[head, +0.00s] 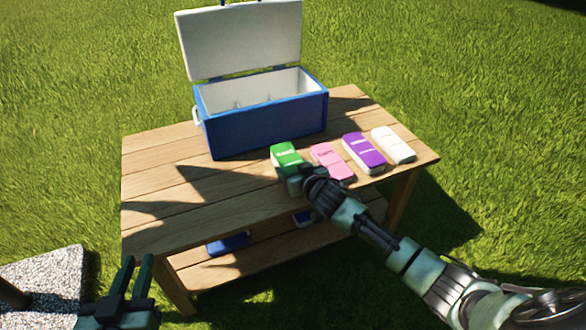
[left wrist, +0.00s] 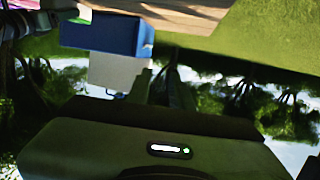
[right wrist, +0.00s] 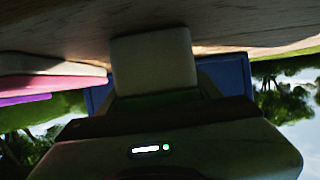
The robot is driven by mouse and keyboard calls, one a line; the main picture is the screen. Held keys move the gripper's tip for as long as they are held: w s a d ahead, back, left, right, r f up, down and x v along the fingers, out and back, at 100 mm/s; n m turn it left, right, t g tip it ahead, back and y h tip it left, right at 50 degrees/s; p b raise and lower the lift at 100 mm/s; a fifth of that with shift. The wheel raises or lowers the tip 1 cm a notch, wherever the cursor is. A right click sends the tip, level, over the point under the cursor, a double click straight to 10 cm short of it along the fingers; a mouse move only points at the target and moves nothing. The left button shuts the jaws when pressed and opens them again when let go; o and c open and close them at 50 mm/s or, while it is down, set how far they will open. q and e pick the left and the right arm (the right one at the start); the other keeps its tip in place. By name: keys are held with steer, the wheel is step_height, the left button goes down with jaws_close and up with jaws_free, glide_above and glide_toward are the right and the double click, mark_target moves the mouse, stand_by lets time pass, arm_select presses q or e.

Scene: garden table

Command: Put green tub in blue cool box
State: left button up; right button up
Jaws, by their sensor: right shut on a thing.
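The green tub (head: 286,155) is at the table's middle, just in front of the blue cool box. My right gripper (head: 290,172) is shut on its near end. In the right wrist view the tub's pale end (right wrist: 153,62) shows between the fingers, close to the wooden table top; I cannot tell whether it touches the table. The blue cool box (head: 268,125) stands at the back of the table with its white lid up and its white inside showing. It also shows in the left wrist view (left wrist: 115,33). My left gripper (head: 136,270) is open and empty, low at the left, off the table.
To the right of the green tub stand a pink tub (head: 332,163), a purple tub (head: 363,154) and a white tub (head: 394,145) in a row. The wooden table (head: 165,195) is bare on its left side. Blue things (head: 228,244) lie on its lower shelf.

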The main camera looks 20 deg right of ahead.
steer(key=o, duration=1.9)
steer(key=shift+c, duration=0.2)
